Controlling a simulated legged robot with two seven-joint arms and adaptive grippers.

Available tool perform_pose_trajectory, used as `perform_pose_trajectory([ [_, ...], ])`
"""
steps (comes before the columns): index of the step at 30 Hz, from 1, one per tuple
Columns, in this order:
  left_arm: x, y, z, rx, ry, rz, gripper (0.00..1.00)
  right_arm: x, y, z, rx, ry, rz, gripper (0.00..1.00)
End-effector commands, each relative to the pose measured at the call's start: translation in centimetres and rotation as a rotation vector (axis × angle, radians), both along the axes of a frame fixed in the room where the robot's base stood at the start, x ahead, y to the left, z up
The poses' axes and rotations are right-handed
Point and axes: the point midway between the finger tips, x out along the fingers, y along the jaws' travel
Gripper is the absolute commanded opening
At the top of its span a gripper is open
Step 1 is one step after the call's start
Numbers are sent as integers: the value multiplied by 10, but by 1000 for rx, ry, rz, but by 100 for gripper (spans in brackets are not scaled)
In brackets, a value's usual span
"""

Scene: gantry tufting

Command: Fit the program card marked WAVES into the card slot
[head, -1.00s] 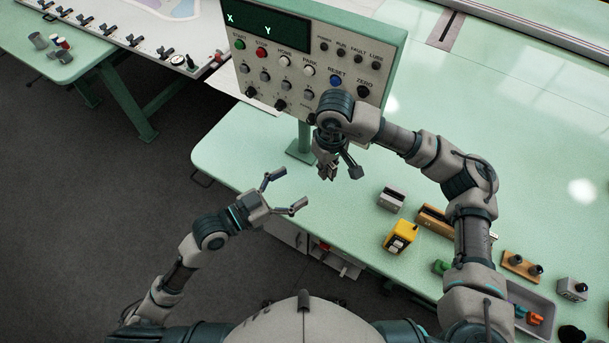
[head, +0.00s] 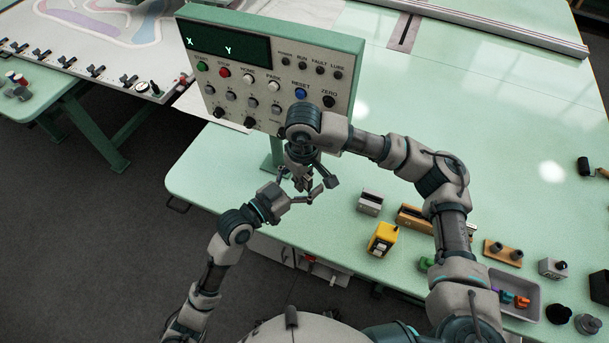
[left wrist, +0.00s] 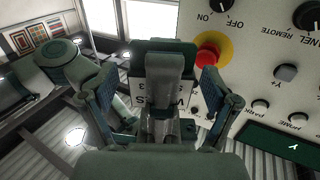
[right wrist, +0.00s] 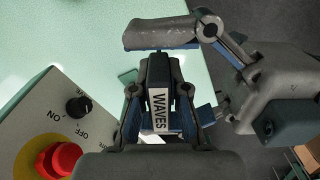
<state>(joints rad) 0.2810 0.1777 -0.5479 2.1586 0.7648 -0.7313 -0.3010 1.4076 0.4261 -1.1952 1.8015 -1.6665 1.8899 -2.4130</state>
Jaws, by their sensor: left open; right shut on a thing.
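The WAVES card (right wrist: 160,112) is dark with a white label and is held between the fingers of my right gripper (right wrist: 160,92). In the head view my right gripper (head: 301,182) is below the control panel (head: 265,75), above the table's near edge. My left gripper (left wrist: 158,85) is open, its fingers on either side of the card (left wrist: 181,93) and apart from it as far as I can see. In the head view the two grippers overlap and the card is too small to make out. I cannot clearly identify the card slot; my right arm hides part of the panel.
A red stop button (right wrist: 65,158) and knobs stick out from the panel close by. On the table stand a grey slotted block (head: 370,201), a yellow box (head: 382,239), a wooden block (head: 412,217) and a grey tray (head: 530,308).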

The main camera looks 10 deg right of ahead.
Motion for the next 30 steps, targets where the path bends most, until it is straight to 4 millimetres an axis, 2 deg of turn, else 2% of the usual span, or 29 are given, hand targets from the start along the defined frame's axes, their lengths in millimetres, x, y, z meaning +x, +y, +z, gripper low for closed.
perform_pose_trajectory([
  [1,0,0,0,0,0,0,85,0,0,0,0,0,0,0],
  [6,0,0,0,0,0,0,42,0,0,0,0,0,0,0],
  [8,0,0,0,0,0,0,28,0,0,0,0,0,0,0],
  [9,0,0,0,0,0,0,23,0,0,0,0,0,0,0],
  [10,0,0,0,0,0,0,23,0,0,0,0,0,0,0],
  [11,0,0,0,0,0,0,23,0,0,0,0,0,0,21],
  [13,0,0,0,0,0,0,23,0,0,0,1,1,0,39],
  [14,0,0,0,0,0,0,23,0,0,0,1,1,0,43],
  [24,0,0,0,0,0,0,23,0,0,4,1,-1,0,43],
  [26,0,0,0,0,0,0,23,1,0,10,0,-2,0,43],
  [30,0,0,0,0,0,0,23,1,0,35,1,-4,1,43],
])
